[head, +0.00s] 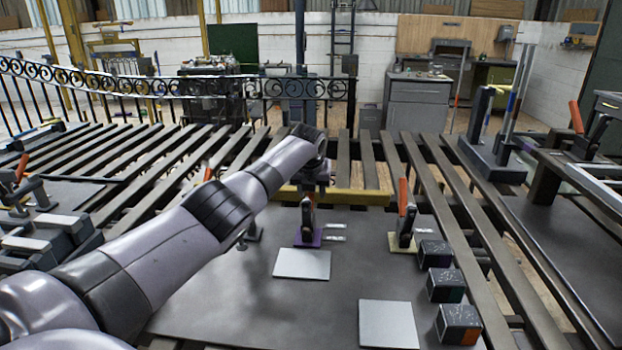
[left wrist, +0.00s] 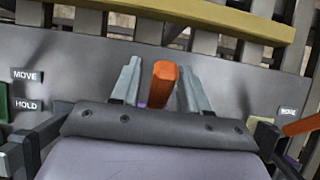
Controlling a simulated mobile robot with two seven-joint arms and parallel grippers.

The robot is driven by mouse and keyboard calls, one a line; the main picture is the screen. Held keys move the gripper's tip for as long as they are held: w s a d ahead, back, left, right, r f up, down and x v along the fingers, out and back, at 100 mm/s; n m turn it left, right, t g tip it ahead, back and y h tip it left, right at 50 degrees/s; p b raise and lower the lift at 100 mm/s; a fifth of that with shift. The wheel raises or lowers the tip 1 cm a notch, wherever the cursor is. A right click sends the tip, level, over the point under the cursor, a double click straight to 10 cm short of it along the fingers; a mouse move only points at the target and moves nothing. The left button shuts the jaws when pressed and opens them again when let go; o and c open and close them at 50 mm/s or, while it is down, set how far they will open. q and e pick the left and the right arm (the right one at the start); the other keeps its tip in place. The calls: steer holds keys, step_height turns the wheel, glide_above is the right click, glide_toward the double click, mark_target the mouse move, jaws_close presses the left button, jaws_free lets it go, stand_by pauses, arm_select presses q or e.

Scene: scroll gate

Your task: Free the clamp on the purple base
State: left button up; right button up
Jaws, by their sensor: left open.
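The clamp on the purple base (head: 306,240) stands on the dark table panel, with its orange handle (head: 307,201) upright. My left gripper (head: 313,186) is just above and at this handle, partly hidden by its own wrist. In the left wrist view the orange handle (left wrist: 161,84) lies between the two grey fingers of the left gripper (left wrist: 160,88), which are open. I see a gap at the right finger; contact on the left side cannot be told. Most of the clamp's body is hidden there. My right gripper is not in view.
A clamp with an orange handle (head: 403,197) on a yellowish base stands to the right. Another clamp is partly behind my left arm. A yellow bar (head: 350,196) runs behind the clamps. Dark blocks (head: 446,286) and pale plates (head: 302,264) lie in front.

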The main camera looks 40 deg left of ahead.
mark_target(311, 195)
arm_select(q)
steer(key=shift+p+v, duration=0.3)
steer(key=shift+v, duration=2.85)
